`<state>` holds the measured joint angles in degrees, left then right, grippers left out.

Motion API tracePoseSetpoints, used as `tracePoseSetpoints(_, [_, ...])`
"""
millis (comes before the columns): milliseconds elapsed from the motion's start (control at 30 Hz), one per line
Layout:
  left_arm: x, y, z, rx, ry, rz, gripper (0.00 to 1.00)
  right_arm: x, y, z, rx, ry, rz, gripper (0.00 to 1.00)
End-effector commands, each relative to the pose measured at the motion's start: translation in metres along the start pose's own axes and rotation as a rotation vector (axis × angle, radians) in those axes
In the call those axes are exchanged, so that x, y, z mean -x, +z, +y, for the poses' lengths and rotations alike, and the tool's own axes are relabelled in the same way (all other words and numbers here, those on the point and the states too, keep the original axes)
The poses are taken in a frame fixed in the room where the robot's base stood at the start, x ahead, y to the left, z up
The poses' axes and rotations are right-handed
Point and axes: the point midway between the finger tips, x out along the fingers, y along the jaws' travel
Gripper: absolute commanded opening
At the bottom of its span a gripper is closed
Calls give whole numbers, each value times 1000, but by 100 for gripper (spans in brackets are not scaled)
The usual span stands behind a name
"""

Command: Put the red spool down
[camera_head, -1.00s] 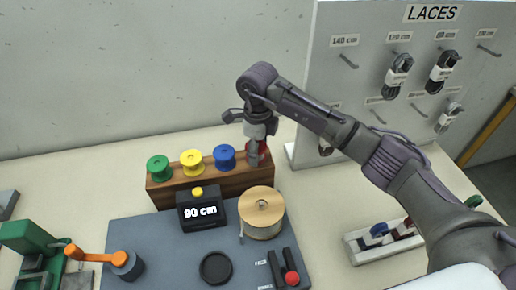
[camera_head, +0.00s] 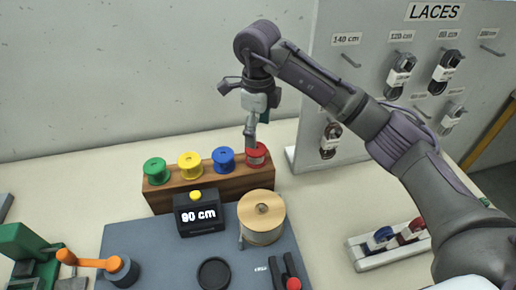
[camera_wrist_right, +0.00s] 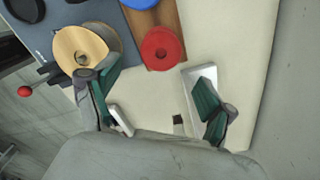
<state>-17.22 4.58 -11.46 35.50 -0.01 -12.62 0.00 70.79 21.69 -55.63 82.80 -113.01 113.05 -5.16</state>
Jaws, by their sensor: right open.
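The red spool (camera_head: 257,154) sits at the right end of the wooden rack (camera_head: 222,187), in line with the blue spool (camera_head: 223,159), yellow spool (camera_head: 190,164) and green spool (camera_head: 157,171). My right gripper (camera_head: 251,140) is above the red spool, pointing down. In the right wrist view the gripper (camera_wrist_right: 158,118) is open with nothing between its fingers, and the red spool (camera_wrist_right: 161,47) shows beyond the fingertips, apart from them. My left gripper is not in view.
A tan spool (camera_head: 262,222) and a display box reading 90 cm (camera_head: 199,217) stand in front of the rack on a grey mat (camera_head: 160,240). A lace board (camera_head: 370,100) stands right. A white tray (camera_head: 368,257) with spools lies front right. Orange-handled crank (camera_head: 95,262) at left.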

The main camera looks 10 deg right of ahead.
Motion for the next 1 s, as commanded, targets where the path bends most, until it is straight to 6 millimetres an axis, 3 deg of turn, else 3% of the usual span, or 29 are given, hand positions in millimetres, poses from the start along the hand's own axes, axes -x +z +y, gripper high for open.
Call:
tracePoseSetpoints(133, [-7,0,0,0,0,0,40,26,0,-1,1,-3,-2,83])
tracePoseSetpoints(300, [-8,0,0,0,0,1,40,39,0,0,0,0,0,83])
tracePoseSetpoints(767, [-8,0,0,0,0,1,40,42,0,0,0,1,0,83])
tracePoseSetpoints(867, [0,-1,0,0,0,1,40,50,0,0,0,1,0,83])
tracePoseSetpoints(1000, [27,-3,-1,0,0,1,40,76,0,0,0,1,-1,83])
